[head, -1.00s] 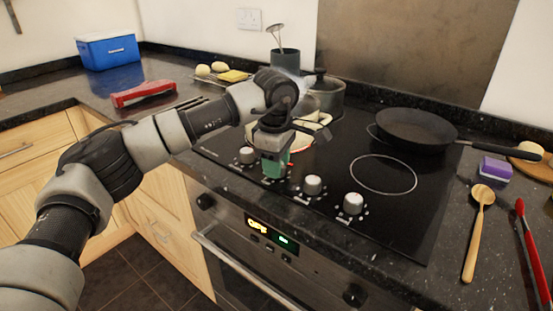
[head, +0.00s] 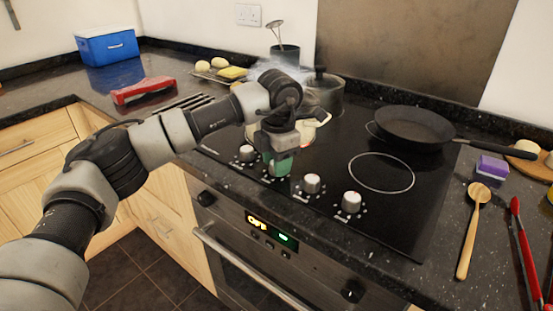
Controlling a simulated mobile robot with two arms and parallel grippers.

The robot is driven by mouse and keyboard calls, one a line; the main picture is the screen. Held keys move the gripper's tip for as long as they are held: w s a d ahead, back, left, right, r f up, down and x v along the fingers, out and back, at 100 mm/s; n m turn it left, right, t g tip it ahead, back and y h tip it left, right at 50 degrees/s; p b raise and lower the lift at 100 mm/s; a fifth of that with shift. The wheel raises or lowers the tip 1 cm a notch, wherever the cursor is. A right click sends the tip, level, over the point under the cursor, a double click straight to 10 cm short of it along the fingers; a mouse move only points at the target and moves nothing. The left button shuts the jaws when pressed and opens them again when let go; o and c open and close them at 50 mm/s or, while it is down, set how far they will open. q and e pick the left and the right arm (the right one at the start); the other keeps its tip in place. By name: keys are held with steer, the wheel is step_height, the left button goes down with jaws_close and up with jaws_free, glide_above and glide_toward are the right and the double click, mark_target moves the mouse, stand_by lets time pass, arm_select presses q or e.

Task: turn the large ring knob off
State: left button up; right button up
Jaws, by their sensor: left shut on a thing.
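A row of pale round knobs runs along the front of the black hob (head: 290,208). The leftmost knob (head: 246,153), the third knob (head: 312,183) and the rightmost knob (head: 351,202) show clearly. My left gripper (head: 277,168) points down over the second knob from the left, with green at its fingers. It is shut on that knob, which it mostly hides. The markings are too small to tell which knob serves the large ring or where its pointer stands. My right gripper is not in view.
A lidded pot (head: 324,95) and a cream pan (head: 309,132) stand behind my gripper, with steam near them. A black frying pan (head: 413,128) sits at the back right. A wooden spoon (head: 471,235), purple sponge (head: 492,167) and red tongs (head: 530,245) lie on the right counter.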

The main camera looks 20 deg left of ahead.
arm_select(q)
steer(key=n, duration=0.2)
steer(key=shift+r+n, duration=0.1)
steer(key=shift+n, duration=0.3)
steer(key=shift+n+p, duration=0.3)
steer(key=shift+n, duration=1.5)
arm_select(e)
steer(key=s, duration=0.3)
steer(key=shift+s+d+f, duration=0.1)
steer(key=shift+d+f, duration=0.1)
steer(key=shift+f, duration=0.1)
arm_select(q)
steer(key=o, duration=0.9)
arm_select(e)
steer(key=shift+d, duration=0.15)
arm_select(q)
steer(key=r, duration=1)
steer(key=shift+d+r, duration=0.25)
steer(key=shift+r, duration=0.1)
